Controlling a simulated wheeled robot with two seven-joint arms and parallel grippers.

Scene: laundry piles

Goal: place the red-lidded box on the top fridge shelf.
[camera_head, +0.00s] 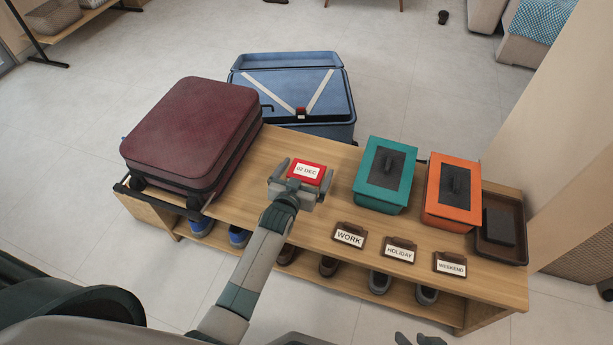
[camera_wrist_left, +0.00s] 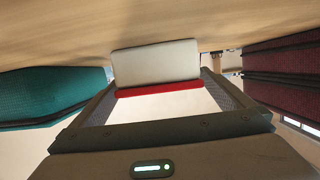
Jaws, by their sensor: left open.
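A small box with a red lid (camera_head: 307,172) and a white "02 DEC" label is on the wooden bench, between the maroon suitcase and the teal box. In the left wrist view its pale side and red lid edge (camera_wrist_left: 158,89) show between the fingers. My left gripper (camera_head: 304,172) is open, with one finger on each side of the box; I cannot tell whether they touch it. My right gripper (camera_head: 420,340) shows only as dark tips at the bottom edge, cut off by the frame. No fridge or fridge shelf is in view.
The maroon suitcase (camera_head: 190,135) stands left on the bench (camera_head: 335,208). A teal box (camera_head: 385,172), an orange box (camera_head: 452,190) and a brown tray (camera_head: 508,254) stand right. Label stands, including WORK (camera_head: 349,235), line the front. A blue open suitcase (camera_head: 300,90) lies behind.

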